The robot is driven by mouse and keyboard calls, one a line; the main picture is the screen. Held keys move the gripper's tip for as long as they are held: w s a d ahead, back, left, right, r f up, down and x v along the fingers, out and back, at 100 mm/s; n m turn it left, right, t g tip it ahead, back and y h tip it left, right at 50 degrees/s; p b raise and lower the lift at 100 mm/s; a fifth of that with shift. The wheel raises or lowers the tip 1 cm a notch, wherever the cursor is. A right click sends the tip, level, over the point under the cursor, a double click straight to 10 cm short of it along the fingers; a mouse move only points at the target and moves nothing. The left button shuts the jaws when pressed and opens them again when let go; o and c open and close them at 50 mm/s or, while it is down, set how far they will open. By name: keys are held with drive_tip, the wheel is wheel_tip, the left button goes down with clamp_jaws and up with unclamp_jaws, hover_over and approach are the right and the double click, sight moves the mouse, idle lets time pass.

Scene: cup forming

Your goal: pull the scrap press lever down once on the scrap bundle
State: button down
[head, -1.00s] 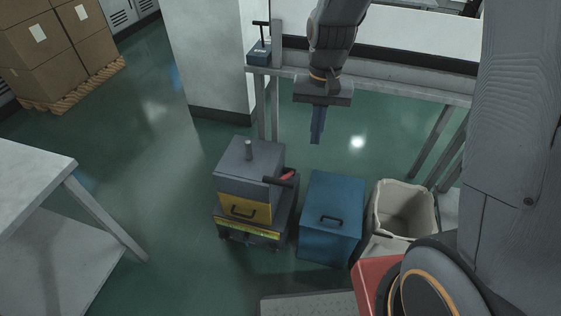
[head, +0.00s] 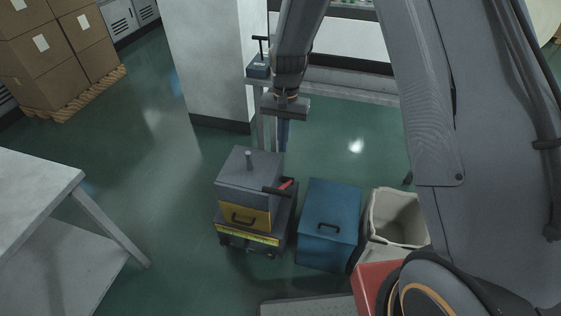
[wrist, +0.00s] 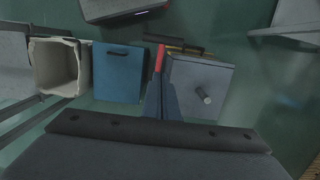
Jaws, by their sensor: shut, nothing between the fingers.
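The scrap press (head: 247,189) is a grey box with a yellow front band, standing on the floor. Its lever (head: 286,184) is on the right side, with a red arm and a black grip bar. In the wrist view the lever (wrist: 160,57) shows just past my fingertips, beside the press (wrist: 198,82). My gripper (head: 282,150) points down above and behind the lever in the head view. Its blue-grey fingers are shut and empty, and they also show in the wrist view (wrist: 163,82). I cannot tell contact with the lever. No scrap bundle is visible.
A blue bin (head: 328,228) stands right of the press, then an open beige bin (head: 397,218). A white table (head: 40,185) is at the left. A bench (head: 350,88) and a pillar (head: 213,70) stand behind. Green floor is open left of the press.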

drive_tip(key=s+f+p, duration=0.1)
drive_tip(key=f, duration=0.2)
drive_tip(key=s+f+p, duration=0.1)
drive_tip(key=f, duration=0.3)
drive_tip(key=s+a+f+p, duration=0.1)
drive_tip(key=f+p, duration=0.1)
drive_tip(key=f, duration=0.1)
drive_tip(key=shift+s+a+f, duration=0.1)
drive_tip(key=shift+s+f, duration=0.1)
drive_tip(key=shift+f, duration=0.05)
drive_tip(key=shift+s+a+f, duration=0.2)
drive_tip(key=shift+s+f, duration=0.25)
drive_tip(key=shift+s+f, duration=0.1)
